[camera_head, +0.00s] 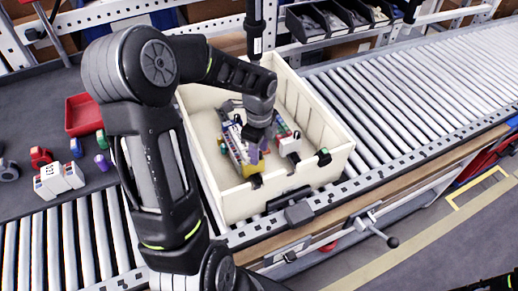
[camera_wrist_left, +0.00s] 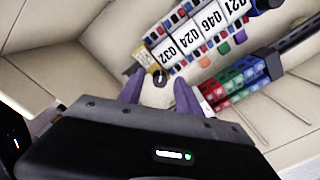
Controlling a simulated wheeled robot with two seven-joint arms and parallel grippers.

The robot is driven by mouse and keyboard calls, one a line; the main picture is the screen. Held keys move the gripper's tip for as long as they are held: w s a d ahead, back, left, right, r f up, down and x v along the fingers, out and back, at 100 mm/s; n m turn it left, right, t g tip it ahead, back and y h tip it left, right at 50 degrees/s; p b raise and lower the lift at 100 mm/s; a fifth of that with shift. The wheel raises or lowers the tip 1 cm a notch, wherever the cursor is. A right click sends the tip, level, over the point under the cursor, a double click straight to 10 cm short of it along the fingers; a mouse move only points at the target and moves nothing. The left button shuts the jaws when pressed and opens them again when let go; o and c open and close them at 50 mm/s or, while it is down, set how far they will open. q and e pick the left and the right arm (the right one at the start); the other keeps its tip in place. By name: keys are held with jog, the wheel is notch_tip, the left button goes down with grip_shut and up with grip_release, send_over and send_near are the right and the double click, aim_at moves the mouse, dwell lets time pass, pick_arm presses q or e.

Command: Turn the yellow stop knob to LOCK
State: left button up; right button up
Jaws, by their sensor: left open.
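My left arm reaches over a cream bin (camera_head: 340,160) on the roller conveyor. My left gripper (camera_head: 258,154) is down inside the bin. I cannot tell whether this yellow part is the stop knob. No LOCK mark is readable. My right gripper is not in view.
A unit with red, green and blue parts (camera_wrist_left: 235,85) lies right of the fingers. The bin walls stand close around the gripper. A red tray (camera_head: 84,114) and several small parts lie on the dark table at left. A black upright tool (camera_head: 254,28) is behind my arm.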

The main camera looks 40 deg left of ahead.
pick_arm(q)
grip_shut()
dwell(0.5)
